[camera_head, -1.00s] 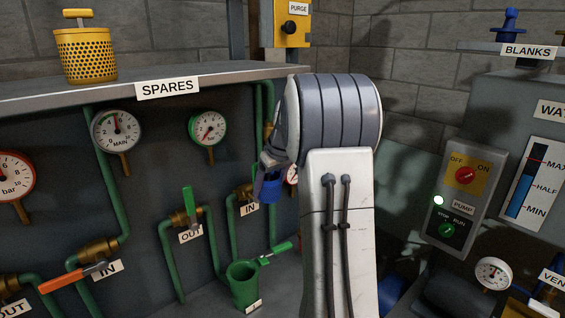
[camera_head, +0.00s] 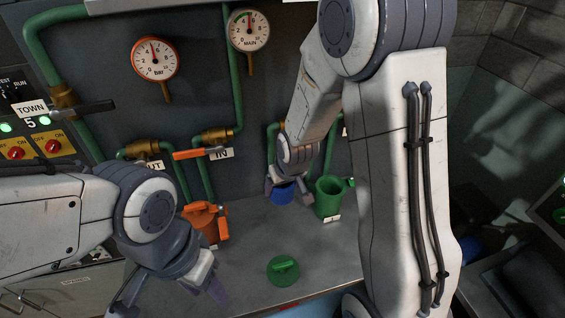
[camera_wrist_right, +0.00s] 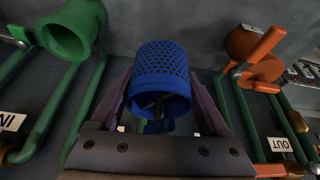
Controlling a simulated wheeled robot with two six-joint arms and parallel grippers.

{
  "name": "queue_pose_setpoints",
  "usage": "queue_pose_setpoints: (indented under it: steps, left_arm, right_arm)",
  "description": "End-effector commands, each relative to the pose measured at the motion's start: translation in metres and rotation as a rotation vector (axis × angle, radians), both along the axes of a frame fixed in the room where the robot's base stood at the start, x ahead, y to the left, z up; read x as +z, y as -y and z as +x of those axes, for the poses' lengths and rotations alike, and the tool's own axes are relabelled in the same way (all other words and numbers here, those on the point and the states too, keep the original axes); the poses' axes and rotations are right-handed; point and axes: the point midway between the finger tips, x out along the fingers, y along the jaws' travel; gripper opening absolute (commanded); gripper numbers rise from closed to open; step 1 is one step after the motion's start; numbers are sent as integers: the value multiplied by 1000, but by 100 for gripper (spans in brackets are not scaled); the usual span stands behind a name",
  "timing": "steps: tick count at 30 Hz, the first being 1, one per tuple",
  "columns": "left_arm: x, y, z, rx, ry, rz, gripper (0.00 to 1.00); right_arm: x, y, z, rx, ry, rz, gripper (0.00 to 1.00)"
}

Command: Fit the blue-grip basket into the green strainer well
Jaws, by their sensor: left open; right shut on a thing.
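The blue perforated basket (camera_wrist_right: 162,72) is held between the two fingers of my right gripper (camera_wrist_right: 160,108). In the head view, the basket (camera_head: 283,193) is just left of the green strainer well (camera_head: 327,202), apart from it, and my right gripper (camera_head: 282,184) is shut on it from above. The well is an open-topped green cup; it also shows at the upper left of the right wrist view (camera_wrist_right: 72,30). The basket's grip is mostly hidden between the fingers. My left gripper (camera_head: 168,298) is open and empty at the lower left, over the bench's front.
A round green cap (camera_head: 283,271) lies on the grey bench (camera_head: 250,235). An orange strainer unit (camera_head: 205,222) stands left of the basket. Green pipes, valves and gauges line the wall behind. The bench between the cap and the orange unit is clear.

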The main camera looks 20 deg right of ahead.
Motion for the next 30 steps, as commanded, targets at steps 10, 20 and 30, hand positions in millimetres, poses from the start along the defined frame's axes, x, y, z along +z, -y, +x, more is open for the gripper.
queue_pose_setpoints:
  steps: [10,20,30]
  left_arm:
    - [-19,-6,6,1,3,0,50]
    - [-3,-8,7,-2,5,0,50]
    - [28,-8,7,-2,5,0,50]
  right_arm:
    - [-54,15,-16,-35,-1,-1,19]
    - [-48,50,3,-149,4,23,19]
    - [-15,141,37,-392,0,22,19]
